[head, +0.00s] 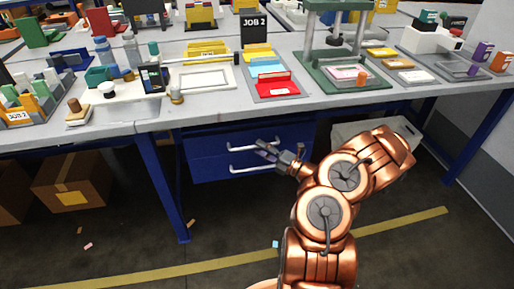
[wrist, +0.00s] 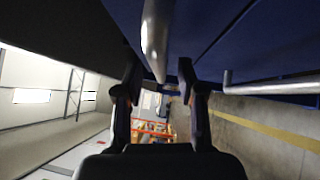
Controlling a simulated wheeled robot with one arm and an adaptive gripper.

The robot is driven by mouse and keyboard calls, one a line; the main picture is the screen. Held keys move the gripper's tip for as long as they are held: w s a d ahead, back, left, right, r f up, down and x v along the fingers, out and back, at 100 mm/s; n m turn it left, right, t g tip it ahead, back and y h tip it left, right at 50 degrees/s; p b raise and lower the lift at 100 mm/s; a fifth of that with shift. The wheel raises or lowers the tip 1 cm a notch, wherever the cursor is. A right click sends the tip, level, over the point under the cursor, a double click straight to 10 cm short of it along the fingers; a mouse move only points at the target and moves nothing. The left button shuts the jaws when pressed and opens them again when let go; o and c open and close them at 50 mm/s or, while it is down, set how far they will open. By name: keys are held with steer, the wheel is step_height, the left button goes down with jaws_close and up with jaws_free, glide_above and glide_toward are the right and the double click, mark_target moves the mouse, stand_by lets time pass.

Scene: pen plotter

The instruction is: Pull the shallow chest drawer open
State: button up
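The blue chest (head: 205,160) hangs under the workbench, with an upper and a lower drawer that both look closed. The upper drawer's pale bar handle (head: 240,148) is partly behind my gripper (head: 262,149). In the wrist view the handle (wrist: 156,40) lies between the two dark fingers of my gripper (wrist: 158,75). The fingers are apart, with a visible gap on each side of the bar. The lower handle (head: 245,170) also shows in the wrist view (wrist: 270,88), to the right of the fingers and outside them. Which drawer is shallower is hard to tell.
The workbench top (head: 205,115) above is crowded with trays and tools. A blue table leg (head: 162,185) stands left of the chest. Cardboard boxes (head: 72,182) are at left, and a pale bin (head: 350,132) is behind my arm. The floor before the chest is mostly free.

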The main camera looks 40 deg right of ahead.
steer(key=shift+x, duration=1.1)
jaws_close()
